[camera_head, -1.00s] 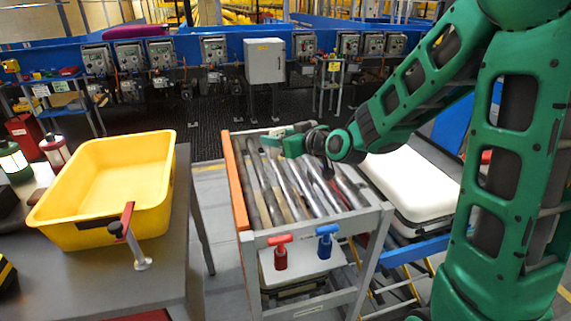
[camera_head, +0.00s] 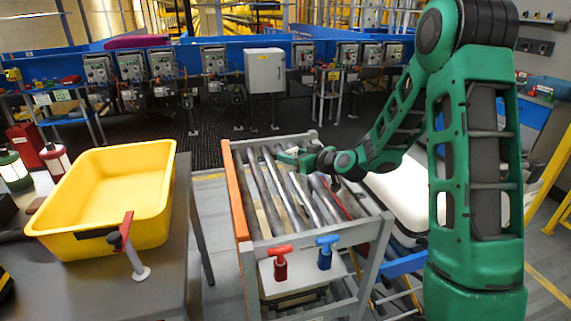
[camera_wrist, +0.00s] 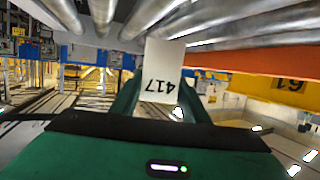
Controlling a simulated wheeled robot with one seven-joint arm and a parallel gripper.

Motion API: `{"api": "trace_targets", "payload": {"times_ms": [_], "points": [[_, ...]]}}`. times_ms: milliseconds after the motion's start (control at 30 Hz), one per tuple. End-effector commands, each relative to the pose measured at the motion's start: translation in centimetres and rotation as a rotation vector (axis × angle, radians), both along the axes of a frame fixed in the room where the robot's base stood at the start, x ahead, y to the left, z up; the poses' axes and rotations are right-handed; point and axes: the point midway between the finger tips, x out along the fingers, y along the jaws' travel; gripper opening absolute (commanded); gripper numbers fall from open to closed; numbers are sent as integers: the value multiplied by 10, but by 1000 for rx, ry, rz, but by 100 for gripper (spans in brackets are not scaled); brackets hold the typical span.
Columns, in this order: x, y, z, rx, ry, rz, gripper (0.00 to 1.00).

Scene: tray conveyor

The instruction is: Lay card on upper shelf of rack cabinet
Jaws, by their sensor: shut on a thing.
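A white card (camera_wrist: 162,75) marked 417 shows in the wrist view between the green fingers of my gripper (camera_wrist: 163,100), its print upside down. My gripper is shut on it. In the head view my gripper (camera_head: 290,157) is above the far part of the roller conveyor (camera_head: 268,190), pointing left, and the card cannot be made out there. I cannot tell for certain which thing is the rack cabinet. A blue shelved stand (camera_head: 62,108) with small items is at the far left, and more shelving stands at the back.
A yellow tote (camera_head: 160,190) sits on the grey table at left, beside a red-handled clamp (camera_head: 126,232). Red (camera_head: 280,262) and blue (camera_head: 326,250) handles stand at the conveyor's front. A white-lidded case (camera_head: 400,190) is right of the conveyor. Floor is open at far right.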

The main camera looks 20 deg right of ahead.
Motion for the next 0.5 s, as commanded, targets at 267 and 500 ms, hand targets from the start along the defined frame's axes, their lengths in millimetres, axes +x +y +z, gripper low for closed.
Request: {"api": "trace_targets", "payload": {"times_ms": [267, 500], "points": [[0, 1, -21, 1, -1, 1, 17], [0, 1, -23, 0, 0, 1, 17]]}}
